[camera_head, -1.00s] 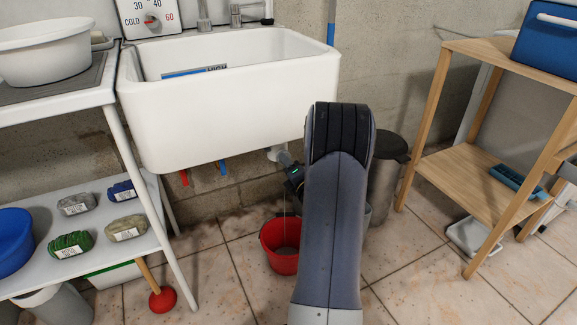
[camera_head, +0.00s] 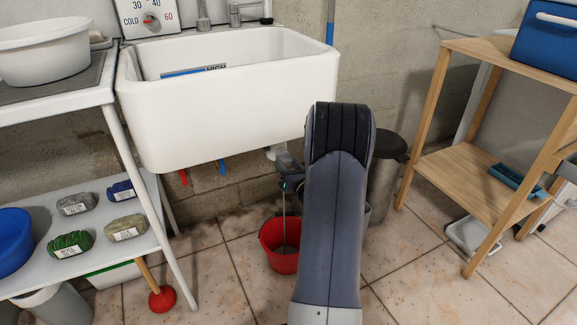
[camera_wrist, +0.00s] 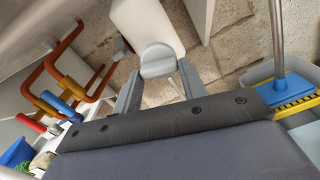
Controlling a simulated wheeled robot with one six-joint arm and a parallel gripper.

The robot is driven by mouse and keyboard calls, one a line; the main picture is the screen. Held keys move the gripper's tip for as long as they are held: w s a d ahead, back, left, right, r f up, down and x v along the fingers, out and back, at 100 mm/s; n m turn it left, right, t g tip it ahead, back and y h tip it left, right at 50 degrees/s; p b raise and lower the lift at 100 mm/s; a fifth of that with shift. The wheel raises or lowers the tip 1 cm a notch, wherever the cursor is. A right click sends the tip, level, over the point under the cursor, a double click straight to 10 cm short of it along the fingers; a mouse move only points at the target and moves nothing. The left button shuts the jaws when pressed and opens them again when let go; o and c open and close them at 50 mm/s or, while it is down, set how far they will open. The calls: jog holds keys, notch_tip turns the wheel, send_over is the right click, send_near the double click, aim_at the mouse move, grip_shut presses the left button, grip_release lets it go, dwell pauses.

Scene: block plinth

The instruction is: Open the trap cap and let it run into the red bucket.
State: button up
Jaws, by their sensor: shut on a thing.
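The red bucket (camera_head: 283,262) stands upright on the floor under the sink. A thin grey stream (camera_head: 284,222) falls from beside my gripper (camera_head: 289,178) into it. The white trap (camera_head: 273,152) shows just below the sink, partly behind my arm. In the wrist view the white trap body (camera_wrist: 143,22) ends in a grey cap (camera_wrist: 158,62). My gripper (camera_wrist: 160,77) is shut on this cap, a finger on each side. I cannot tell how far the cap is turned.
A white sink (camera_head: 225,105) hangs above. A plunger (camera_head: 162,299) stands left of the bucket. A grey bin (camera_head: 385,185) stands behind my arm, and a wooden shelf (camera_head: 462,183) is at the right.

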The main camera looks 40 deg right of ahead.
jog(key=shift+n, duration=0.9)
jog(key=o, duration=1)
jog(key=shift+s, duration=0.1)
jog(key=p+v, duration=0.2)
jog(key=v, duration=0.8)
jog(key=shift+s, duration=0.3)
